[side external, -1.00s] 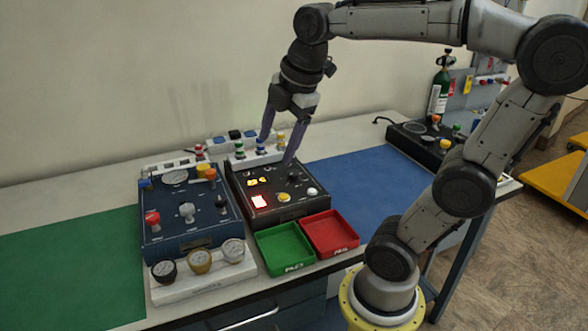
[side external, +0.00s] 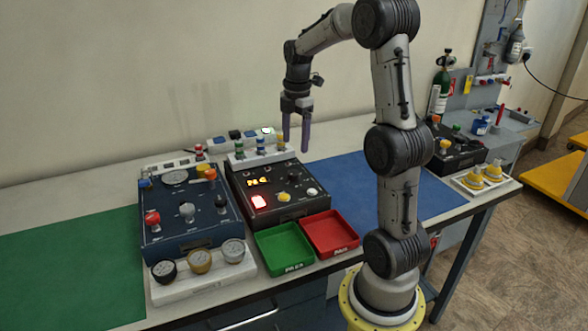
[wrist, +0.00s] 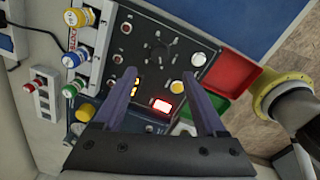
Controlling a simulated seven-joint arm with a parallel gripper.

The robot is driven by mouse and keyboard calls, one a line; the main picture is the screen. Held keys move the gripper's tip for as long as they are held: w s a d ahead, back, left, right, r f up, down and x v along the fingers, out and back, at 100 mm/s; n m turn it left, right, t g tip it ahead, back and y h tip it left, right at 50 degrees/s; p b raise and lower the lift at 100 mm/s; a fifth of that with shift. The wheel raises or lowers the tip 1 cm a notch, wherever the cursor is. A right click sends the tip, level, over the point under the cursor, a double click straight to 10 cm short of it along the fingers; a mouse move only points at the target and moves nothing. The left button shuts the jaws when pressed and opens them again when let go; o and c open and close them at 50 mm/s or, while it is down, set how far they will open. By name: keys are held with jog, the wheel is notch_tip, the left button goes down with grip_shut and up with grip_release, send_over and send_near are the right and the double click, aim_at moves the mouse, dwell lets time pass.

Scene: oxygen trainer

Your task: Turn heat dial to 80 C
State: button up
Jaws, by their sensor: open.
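The black trainer box (side external: 262,207) stands in the middle of the bench. Its dark heat dial (wrist: 158,52), ringed by tick marks, shows in the wrist view beyond my fingertips. My gripper (side external: 295,148) is open and empty, with its two purple fingers pointing down above the rear right part of the box. In the wrist view the fingertips (wrist: 160,76) are spread, with the box between and beyond them. They appear apart from the dial. A lit yellow display (side external: 257,182) and a red lit square (side external: 259,202) are on the box; the display's digits are too small to read surely.
A blue box (side external: 180,240) with knobs and gauges stands left of the black box. Green (side external: 284,262) and red (side external: 345,248) trays sit in front. The blue mat (side external: 355,180) at right has free room.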

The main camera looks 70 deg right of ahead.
aim_at(294, 172)
jog(key=f, duration=0.9)
jog(key=shift+w+f, duration=0.25)
jog(key=shift+f, duration=0.15)
grip_shut()
